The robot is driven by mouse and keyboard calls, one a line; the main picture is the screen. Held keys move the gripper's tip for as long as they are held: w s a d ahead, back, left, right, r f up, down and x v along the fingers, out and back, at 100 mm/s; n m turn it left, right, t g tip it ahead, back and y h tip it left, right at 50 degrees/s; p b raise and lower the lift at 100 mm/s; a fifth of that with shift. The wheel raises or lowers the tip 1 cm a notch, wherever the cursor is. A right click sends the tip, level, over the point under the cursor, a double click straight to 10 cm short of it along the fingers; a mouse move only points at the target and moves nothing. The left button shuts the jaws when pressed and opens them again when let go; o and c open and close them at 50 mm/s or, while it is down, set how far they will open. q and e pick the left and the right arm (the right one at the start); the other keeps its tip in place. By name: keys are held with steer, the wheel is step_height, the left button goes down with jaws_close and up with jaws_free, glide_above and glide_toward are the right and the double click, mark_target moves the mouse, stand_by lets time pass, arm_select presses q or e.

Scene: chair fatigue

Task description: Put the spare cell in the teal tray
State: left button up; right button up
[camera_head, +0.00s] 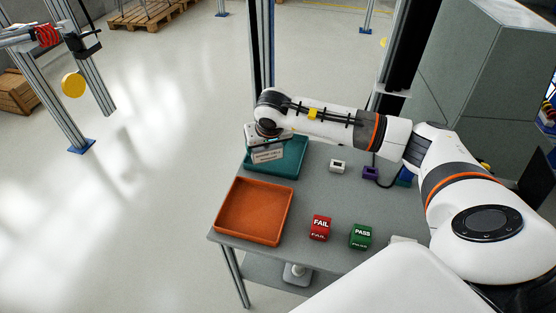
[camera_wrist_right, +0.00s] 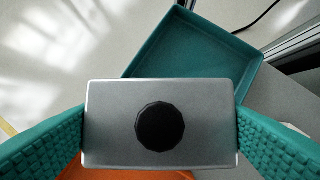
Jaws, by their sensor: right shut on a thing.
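My right gripper (camera_head: 268,146) is shut on the spare cell (camera_head: 266,156), a grey block with a pale label on its side. In the right wrist view the cell (camera_wrist_right: 105,125) shows a metal top with a black round knob, squeezed between the two teal ribbed fingers (camera_wrist_right: 160,128). The teal tray (camera_head: 290,170) is at the table's far left; the cell appears over its left part. In the right wrist view the tray (camera_wrist_right: 205,50) looks empty where it shows, and the cell hides its near part. My left gripper is not in view.
An orange tray (camera_head: 254,211) sits in front of the teal one, empty. A red FAIL block (camera_head: 320,227), a green PASS block (camera_head: 360,236), a small white device (camera_head: 338,166) and a purple one (camera_head: 370,173) stand on the grey table (camera_head: 325,195). A metal post rises behind the teal tray.

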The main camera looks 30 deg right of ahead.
steer(key=w+d+r+m+b, duration=0.2)
steer(key=w+d, duration=0.2)
steer(key=d, duration=0.2)
steer(key=shift+h, duration=0.4)
steer(key=x, duration=0.2)
steer(key=s+p+x, duration=0.1)
steer(key=x, duration=0.2)
steer(key=shift+f, duration=2.35)
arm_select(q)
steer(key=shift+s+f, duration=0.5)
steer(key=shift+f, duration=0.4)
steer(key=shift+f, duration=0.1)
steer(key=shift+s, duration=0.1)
arm_select(e)
steer(key=o, duration=1.4)
steer(key=shift+f, duration=0.1)
